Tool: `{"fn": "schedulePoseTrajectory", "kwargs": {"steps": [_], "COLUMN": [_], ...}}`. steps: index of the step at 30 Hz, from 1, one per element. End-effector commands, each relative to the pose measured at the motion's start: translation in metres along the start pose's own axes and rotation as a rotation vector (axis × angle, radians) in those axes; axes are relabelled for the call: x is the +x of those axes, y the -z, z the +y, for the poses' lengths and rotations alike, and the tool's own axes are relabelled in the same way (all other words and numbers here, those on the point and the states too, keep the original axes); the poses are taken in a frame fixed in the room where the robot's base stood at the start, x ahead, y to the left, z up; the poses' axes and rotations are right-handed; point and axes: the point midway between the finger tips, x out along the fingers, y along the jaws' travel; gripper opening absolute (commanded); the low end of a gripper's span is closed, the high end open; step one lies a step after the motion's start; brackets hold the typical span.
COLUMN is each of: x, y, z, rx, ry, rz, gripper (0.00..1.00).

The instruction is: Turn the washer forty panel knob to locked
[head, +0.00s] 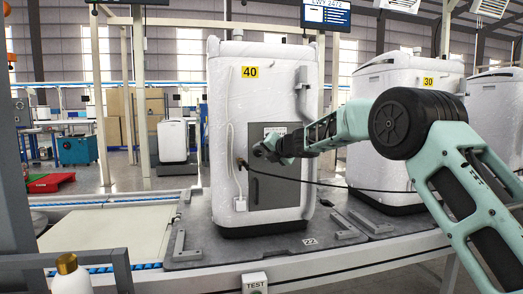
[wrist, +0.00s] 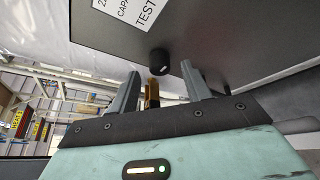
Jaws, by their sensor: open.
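The washer marked 40 (head: 227,125) stands upright, wrapped in clear film, with a dark grey panel (head: 277,190) on its front. My gripper (head: 264,150) is at the panel's upper left part in the head view. In the wrist view my gripper (wrist: 160,74) is open, its two grey fingers apart. A round black knob (wrist: 158,62) with a small white mark sits on the panel just beyond the fingertips, roughly centred between them. The knob is hidden in the head view. A brass-coloured piece (wrist: 152,92) shows between the fingers; whether they touch it is unclear.
A brass fitting (head: 241,162) and black cable (head: 335,186) run across the washer front. A white cord (head: 229,150) hangs at its left. The washer marked 30 (head: 376,175) stands right. A pallet (head: 190,248) lies beneath. A gold-capped bottle (head: 68,272) stands front left.

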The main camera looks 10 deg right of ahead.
Motion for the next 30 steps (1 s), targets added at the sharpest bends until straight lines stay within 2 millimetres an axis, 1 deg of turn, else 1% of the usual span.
{"fn": "schedulePoseTrajectory", "kwargs": {"steps": [3,6,10,17,20,21,22,30], "x": [0.012,0.018,0.021,0.021,0.021,0.021,0.021,0.021], "y": [-0.002,-0.001,-0.001,0.000,0.000,0.000,0.000,0.000], "z": [0.002,0.001,0.000,0.000,0.000,0.000,0.000,-0.001], "rx": [-0.001,-0.002,-0.001,-0.001,-0.001,-0.001,-0.001,0.011], "ry": [0.000,0.001,0.001,0.001,0.001,0.001,0.001,-0.005], "rz": [0.000,0.000,-0.001,-0.001,-0.001,-0.001,-0.001,-0.002], "gripper": [0.48,0.48,0.48,0.48,0.23,0.12,0.04,0.03]}}
